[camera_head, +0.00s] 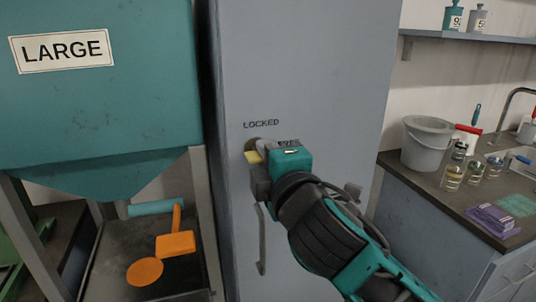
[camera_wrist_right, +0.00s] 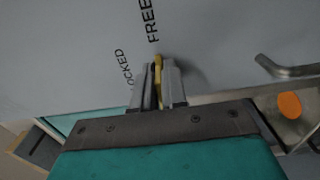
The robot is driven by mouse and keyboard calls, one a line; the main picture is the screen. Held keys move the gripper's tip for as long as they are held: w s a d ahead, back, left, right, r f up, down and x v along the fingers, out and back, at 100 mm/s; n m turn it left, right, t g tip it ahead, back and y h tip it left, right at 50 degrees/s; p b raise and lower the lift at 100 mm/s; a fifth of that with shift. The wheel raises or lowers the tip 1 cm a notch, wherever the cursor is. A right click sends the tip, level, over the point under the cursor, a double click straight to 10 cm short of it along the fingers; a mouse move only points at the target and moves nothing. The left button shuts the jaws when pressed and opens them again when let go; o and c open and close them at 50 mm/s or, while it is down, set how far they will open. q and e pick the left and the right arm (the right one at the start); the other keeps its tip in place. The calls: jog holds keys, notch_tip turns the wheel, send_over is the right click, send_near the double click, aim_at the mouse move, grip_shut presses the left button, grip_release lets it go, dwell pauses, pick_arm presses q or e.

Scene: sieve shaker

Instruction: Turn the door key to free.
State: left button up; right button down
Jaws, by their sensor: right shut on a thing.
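The yellow door key (camera_head: 253,157) sits at the lock on the grey cabinet door (camera_head: 310,60). My right gripper (camera_head: 259,164) is shut on the key; the wrist view shows the yellow key (camera_wrist_right: 158,68) between its two grey fingers (camera_wrist_right: 158,88). The word LOCKED (camera_head: 261,124) is printed above the lock. The word FREE (camera_wrist_right: 152,20) shows in the wrist view and is mostly covered by my gripper in the head view. The gripper hides most of the lock, so the key's exact angle is hard to tell. My left gripper is not in view.
A grey door handle (camera_head: 262,240) hangs below the lock. A teal hopper (camera_head: 100,110) marked LARGE stands at the left, with an orange lever (camera_head: 176,243) below. At the right, a counter (camera_head: 440,190) holds a grey bucket (camera_head: 425,145) and several jars.

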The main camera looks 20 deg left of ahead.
jog(key=c, duration=1.3)
grip_release()
jog(key=shift+o, duration=0.2)
jog(key=v, duration=1.3)
jog(key=w+d+f+m+g+h+p, duration=0.1)
jog(key=w+d+f+m, duration=0.15)
jog(key=f+m, duration=0.35)
jog(key=w+d+f+m+h, duration=0.1)
jog(key=d+f+m+h, duration=0.2)
jog(key=f, duration=0.5)
jog(key=w+d+f+m+g+p, duration=0.1)
jog(key=d+f+m, duration=0.35)
jog(key=f, duration=0.25)
jog(key=s+d+f+m+g+h, duration=0.1)
jog(key=s+d+f+m, duration=0.3)
jog(key=f, duration=0.5)
jog(key=s+d+f+m+g+h, duration=0.1)
jog(key=s+d+f+m+h, duration=0.2)
jog(key=s+d+f, duration=0.4)
jog(key=d+f+m, duration=0.1)
jog(key=d+f, duration=0.1)
jog(key=shift+s+d, duration=0.2)
jog(key=shift+d, duration=0.15)
